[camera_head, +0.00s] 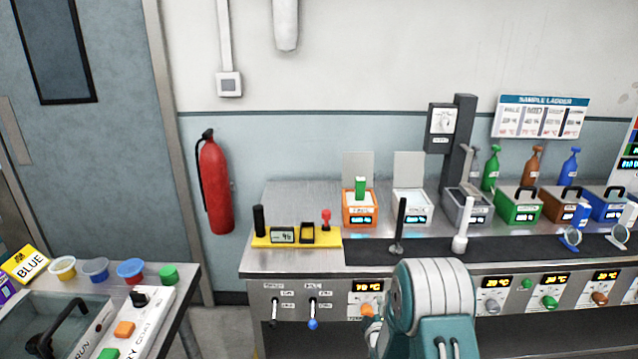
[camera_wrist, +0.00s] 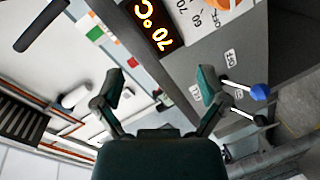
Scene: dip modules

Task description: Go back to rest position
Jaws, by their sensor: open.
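My gripper shows in the wrist view (camera_wrist: 160,92) with its two dark green fingers spread apart and nothing between them. It is in front of the bench's control panel, near a lever with a blue knob (camera_wrist: 260,91) and a lit 70 °C display (camera_wrist: 158,27). In the head view my white and teal arm rises at the bottom centre, in front of the bench, and hides part of the panel. The blue-knobbed lever also shows in the head view (camera_head: 313,323).
A steel bench (camera_head: 285,197) holds an orange module (camera_head: 360,215), a white module (camera_head: 412,212), a green module (camera_head: 518,210) and a yellow tray (camera_head: 270,240). A second table (camera_head: 190,275) stands at left, with floor between them. A red extinguisher (camera_head: 215,185) hangs on the wall.

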